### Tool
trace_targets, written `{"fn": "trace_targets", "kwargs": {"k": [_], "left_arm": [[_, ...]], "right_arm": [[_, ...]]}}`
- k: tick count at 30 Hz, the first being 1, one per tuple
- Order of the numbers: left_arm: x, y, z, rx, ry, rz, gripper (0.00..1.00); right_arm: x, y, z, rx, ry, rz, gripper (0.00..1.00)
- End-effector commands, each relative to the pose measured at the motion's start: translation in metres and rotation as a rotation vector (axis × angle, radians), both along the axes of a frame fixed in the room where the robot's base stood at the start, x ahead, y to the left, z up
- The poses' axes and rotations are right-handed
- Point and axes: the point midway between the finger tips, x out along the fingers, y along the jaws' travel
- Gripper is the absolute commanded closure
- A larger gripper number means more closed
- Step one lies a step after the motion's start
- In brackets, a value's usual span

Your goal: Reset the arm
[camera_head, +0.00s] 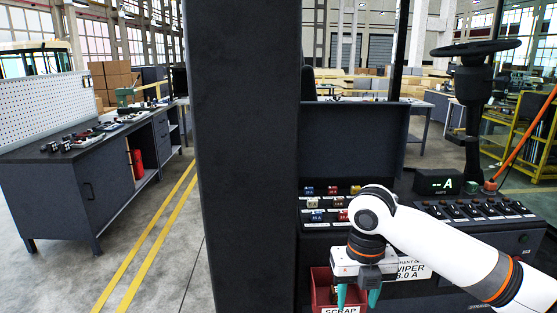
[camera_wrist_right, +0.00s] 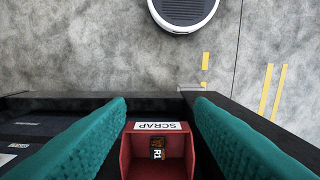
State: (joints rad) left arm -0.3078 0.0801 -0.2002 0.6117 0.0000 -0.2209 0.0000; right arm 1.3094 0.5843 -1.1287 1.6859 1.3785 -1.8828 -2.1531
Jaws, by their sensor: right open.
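My right gripper (camera_head: 357,297) is open, pointing down over the red scrap bin (camera_head: 321,283) at the front of the dark console. In the right wrist view the two teal fingers stand wide apart with nothing between them (camera_wrist_right: 160,118). The bin (camera_wrist_right: 128,160) shows below them, with its white SCRAP label (camera_wrist_right: 157,126). A small dark fuse-like piece marked R1 (camera_wrist_right: 157,153) lies inside the bin, apart from the fingers. My white right arm reaches in from the right, bent at the wrist. My left gripper is not in view.
A fuse panel (camera_head: 326,203) with several coloured pieces lies behind the gripper. A meter (camera_head: 438,183) reading "--A", a row of dark switches (camera_head: 475,210) and a steering wheel (camera_head: 475,47) stand right. A dark pillar (camera_head: 243,150) blocks the middle; a workbench (camera_head: 80,170) stands left.

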Motion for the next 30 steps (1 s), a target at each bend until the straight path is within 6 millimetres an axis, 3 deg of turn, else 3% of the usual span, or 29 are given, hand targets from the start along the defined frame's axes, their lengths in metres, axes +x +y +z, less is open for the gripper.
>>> {"fn": "trace_targets", "kwargs": {"k": [3, 11, 20, 26, 30], "left_arm": [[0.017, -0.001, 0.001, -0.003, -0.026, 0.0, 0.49], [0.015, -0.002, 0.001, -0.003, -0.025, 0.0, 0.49], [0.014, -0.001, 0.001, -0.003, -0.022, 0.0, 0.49], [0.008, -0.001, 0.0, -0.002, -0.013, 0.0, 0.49], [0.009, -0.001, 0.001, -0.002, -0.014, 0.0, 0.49]], "right_arm": [[-0.002, 0.004, -0.006, 0.007, 0.001, -0.014, 0.52], [-0.012, 0.02, -0.031, 0.041, -0.009, -0.107, 0.52], [-0.036, 0.05, -0.076, 0.13, -0.013, -0.321, 0.52], [-0.067, 0.077, -0.115, 0.252, 0.009, -0.624, 0.52], [-0.096, 0.09, -0.143, 0.367, 0.056, -0.985, 0.52]]}}
